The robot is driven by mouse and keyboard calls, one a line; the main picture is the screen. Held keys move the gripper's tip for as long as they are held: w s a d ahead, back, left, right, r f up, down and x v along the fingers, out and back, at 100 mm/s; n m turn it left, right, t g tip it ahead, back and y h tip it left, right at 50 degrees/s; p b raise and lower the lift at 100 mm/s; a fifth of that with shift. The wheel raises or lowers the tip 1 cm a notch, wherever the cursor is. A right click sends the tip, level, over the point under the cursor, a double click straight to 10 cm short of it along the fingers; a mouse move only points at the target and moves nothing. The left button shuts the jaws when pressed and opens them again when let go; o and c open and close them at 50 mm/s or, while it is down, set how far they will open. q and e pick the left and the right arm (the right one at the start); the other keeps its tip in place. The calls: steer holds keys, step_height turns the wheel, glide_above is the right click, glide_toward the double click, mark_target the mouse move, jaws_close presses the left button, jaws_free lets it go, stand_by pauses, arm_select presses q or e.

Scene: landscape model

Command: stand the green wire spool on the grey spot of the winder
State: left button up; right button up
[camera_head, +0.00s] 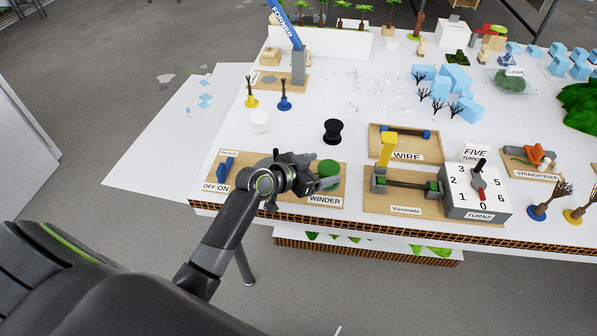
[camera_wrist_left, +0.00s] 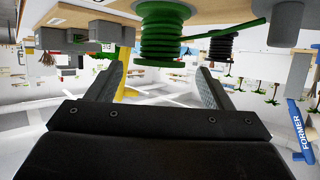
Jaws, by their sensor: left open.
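The green wire spool (camera_head: 329,170) stands on the winder board (camera_head: 328,200), at its right part, in the head view. My left gripper (camera_head: 312,180) is just left of the spool and partly covers the board. The wrist view is upside down. There the green spool (camera_wrist_left: 163,40) stands upright on the board (camera_wrist_left: 210,12), with a pale grey patch at its base and a green wire end sticking out sideways. The fingers of my left gripper (camera_wrist_left: 160,82) are open with nothing between them, the spool just beyond their tips. The grey spot is mostly hidden. My right gripper is out of view.
A black spool (camera_head: 333,131) and a white spool (camera_head: 260,121) stand behind the board. A blue switch (camera_head: 226,167) is at the board's left. The wire stand (camera_head: 405,155) and the turns dial box (camera_head: 476,203) are to the right.

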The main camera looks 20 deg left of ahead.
arm_select(q)
steer(key=v, duration=1)
steer(key=shift+s+a, duration=0.15)
steer(key=shift+s, duration=0.2)
